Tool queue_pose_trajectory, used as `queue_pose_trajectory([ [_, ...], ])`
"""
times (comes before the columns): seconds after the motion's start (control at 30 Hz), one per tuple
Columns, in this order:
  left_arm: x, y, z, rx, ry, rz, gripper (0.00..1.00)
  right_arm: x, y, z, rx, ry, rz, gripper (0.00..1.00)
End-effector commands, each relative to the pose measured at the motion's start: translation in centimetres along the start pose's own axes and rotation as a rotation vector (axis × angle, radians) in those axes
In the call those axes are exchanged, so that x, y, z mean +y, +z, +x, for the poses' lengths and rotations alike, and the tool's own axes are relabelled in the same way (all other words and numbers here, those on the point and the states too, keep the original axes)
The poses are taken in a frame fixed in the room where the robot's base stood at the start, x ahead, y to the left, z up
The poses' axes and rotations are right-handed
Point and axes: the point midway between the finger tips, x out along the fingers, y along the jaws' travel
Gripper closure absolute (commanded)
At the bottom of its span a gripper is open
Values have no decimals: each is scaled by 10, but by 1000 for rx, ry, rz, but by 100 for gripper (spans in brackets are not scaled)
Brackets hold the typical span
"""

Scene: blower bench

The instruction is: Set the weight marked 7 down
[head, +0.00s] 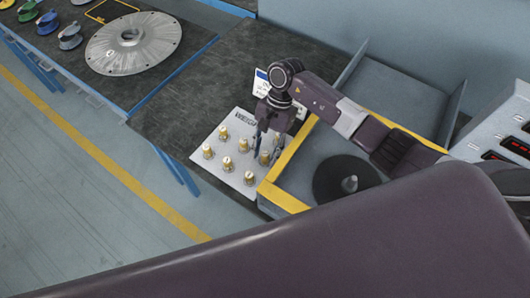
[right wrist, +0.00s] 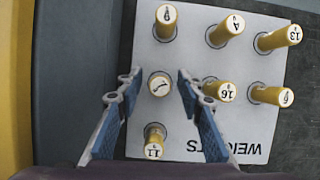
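The weight marked 7 (right wrist: 159,85) is a yellow-gold cylinder with a white numbered top. It stands upright at its spot on the white weights board (right wrist: 140,38), in the column nearest the yellow-edged bin. In the head view the same weight (head: 264,158) shows just below my right gripper (head: 267,143). In the right wrist view the blue fingers of my right gripper (right wrist: 158,88) are spread on either side of the weight, with a gap on both sides. My left gripper is not in view.
Weights marked 9 (right wrist: 166,15), 11 (right wrist: 153,150) and 16 (right wrist: 226,92) stand close around it, with others marked 4, 13 and 6 further right. The bin's yellow rim (head: 290,148) is beside the board. A dark disc (head: 335,178) lies in the bin.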

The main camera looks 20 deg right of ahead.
Motion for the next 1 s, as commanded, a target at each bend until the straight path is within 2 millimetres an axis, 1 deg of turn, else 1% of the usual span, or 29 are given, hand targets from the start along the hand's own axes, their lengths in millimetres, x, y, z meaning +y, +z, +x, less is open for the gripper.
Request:
queue_pose_trajectory([
  [0.23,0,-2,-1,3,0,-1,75,0,1,-1,-1,0,0,65],
  [0.37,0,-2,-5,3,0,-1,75,0,2,-6,-1,-1,1,65],
  [0.4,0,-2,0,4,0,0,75,-1,-1,-10,3,-4,0,65],
  [0.47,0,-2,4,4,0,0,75,-1,-2,-20,4,-4,0,65],
  [0.7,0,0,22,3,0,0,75,-1,-2,-74,4,-3,-1,65],
  [0.8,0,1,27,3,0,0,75,0,-1,-93,4,-2,0,65],
  [0.9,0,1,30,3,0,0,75,-1,-1,-108,2,-2,0,65],
  [1.0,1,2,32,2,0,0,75,0,0,-117,1,-1,1,65],
])
